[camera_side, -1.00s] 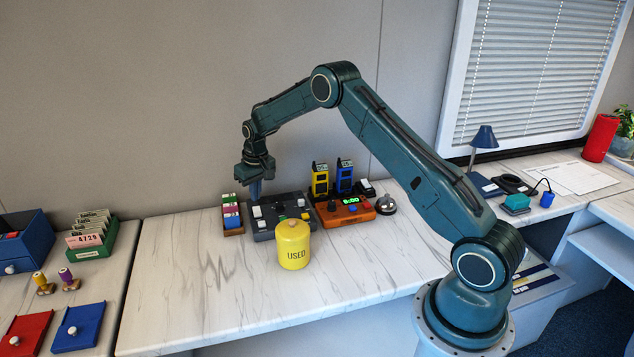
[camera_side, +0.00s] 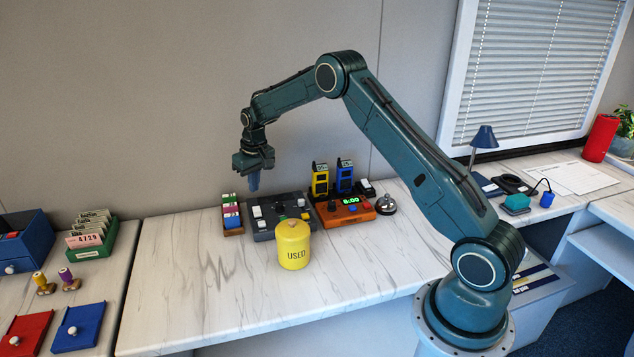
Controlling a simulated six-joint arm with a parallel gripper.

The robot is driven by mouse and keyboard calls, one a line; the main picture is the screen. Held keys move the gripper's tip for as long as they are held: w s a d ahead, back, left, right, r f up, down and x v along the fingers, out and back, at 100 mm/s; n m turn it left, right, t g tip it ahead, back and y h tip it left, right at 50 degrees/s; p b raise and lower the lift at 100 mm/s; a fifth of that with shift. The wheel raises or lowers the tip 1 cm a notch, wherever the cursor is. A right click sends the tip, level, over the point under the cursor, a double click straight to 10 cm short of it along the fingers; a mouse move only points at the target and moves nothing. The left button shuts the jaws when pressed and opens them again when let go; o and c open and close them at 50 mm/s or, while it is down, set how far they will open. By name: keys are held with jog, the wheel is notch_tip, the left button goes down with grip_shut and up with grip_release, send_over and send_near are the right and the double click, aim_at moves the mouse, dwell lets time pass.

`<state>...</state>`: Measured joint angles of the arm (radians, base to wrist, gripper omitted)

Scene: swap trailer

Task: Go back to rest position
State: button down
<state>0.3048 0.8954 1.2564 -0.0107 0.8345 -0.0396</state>
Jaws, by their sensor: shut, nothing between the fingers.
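My gripper (camera_side: 254,184) points down and is shut and empty. It hangs in the air above the left part of the dark grey control box (camera_side: 266,235), apart from it. The arm is bent, with its elbow high at the upper middle of the picture.
A yellow canister marked USED (camera_side: 293,246) stands in front of the control box. A small rack with coloured blocks (camera_side: 232,219) is left of it. An orange clock box (camera_side: 344,213), a bell (camera_side: 386,204) and yellow and blue radios (camera_side: 320,178) are to the right. The table's front left (camera_side: 190,300) is clear.

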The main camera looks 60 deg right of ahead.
jog(key=s+a+r+t, duration=0.1)
jog(key=s+a+r, duration=0.35)
jog(key=r, duration=0.25)
jog(key=s+a+r+n, duration=0.1)
jog(key=s+a+r, duration=0.2)
jog(key=s+r, duration=0.35)
jog(key=s+a+r+t, duration=0.1)
jog(key=s+a+r, duration=0.3)
jog(key=r, duration=0.4)
jog(key=s+a+n+t, duration=0.1)
jog(key=s+a, duration=0.2)
jog(key=s, duration=1)
jog(key=s+a+n, duration=0.1)
jog(key=s+a, duration=0.2)
jog(key=s, duration=0.9)
jog(key=shift+s+a+r+t, duration=0.35)
jog(key=shift+s+r+t, duration=0.05)
